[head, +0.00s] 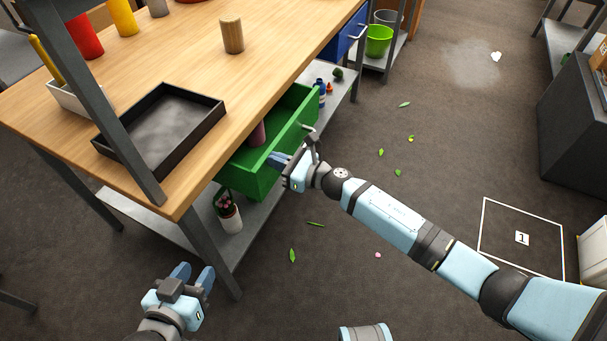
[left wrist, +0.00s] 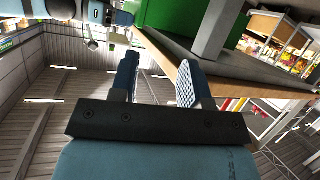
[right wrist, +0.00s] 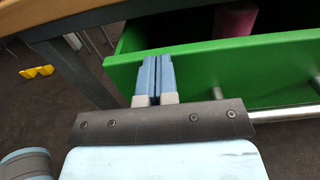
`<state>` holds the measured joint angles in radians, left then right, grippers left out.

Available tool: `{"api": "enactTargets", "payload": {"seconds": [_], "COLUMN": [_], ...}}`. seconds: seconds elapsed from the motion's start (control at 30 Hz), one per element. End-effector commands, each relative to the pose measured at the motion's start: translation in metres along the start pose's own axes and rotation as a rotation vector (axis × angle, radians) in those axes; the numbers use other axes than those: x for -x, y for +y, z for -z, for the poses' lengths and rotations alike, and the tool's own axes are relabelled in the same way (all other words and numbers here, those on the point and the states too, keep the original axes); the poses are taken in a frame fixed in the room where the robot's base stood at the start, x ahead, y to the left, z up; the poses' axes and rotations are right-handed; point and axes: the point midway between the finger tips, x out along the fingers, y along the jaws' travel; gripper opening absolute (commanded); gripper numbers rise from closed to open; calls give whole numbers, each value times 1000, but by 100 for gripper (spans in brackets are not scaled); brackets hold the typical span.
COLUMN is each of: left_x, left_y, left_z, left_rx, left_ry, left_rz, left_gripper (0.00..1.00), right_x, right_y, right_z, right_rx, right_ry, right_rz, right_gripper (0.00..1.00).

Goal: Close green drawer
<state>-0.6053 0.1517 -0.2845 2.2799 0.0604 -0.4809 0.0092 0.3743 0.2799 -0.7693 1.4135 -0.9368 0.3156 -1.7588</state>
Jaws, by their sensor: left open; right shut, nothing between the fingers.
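The green drawer (head: 262,172) stands pulled out from under the wooden table, with a pink cylinder (head: 258,136) inside it. Its front and a metal bar handle (right wrist: 290,115) show in the right wrist view. My right gripper (head: 277,160) is shut and empty, with its fingertips at the drawer front; in the right wrist view its fingers (right wrist: 155,75) overlap the green front panel (right wrist: 205,65). I cannot tell whether they touch it. My left gripper (head: 195,275) is open and empty, low in front of the table and apart from the drawer.
The wooden table (head: 185,65) carries a black tray (head: 160,128) and several cylinders. A lower shelf (head: 165,220) holds a potted plant (head: 229,214). A blue drawer (head: 345,35) is further back, near a green bucket (head: 379,40). The floor to the right is mostly clear, with scattered leaves.

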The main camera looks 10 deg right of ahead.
Motion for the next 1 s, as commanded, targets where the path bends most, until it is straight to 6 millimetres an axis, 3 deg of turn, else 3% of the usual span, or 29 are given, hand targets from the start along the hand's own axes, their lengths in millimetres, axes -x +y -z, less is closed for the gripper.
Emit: {"api": "enactTargets", "payload": {"seconds": [0.2,0.4,1.0], "left_x": [-6,-6,-4], "left_y": [13,21,24], "left_z": [33,50,59], "left_rx": [8,21,26], "left_ry": [160,241,278], "left_rz": [-48,-75,-86], "left_gripper": [43,43,43], "right_x": [-44,-67,-79], "right_y": [0,0,0], "right_z": [2,1,-4], "right_rx": [2,0,2], "right_ry": [-1,0,-5], "right_rz": [-1,0,2], "right_gripper": [0,0,0]}}
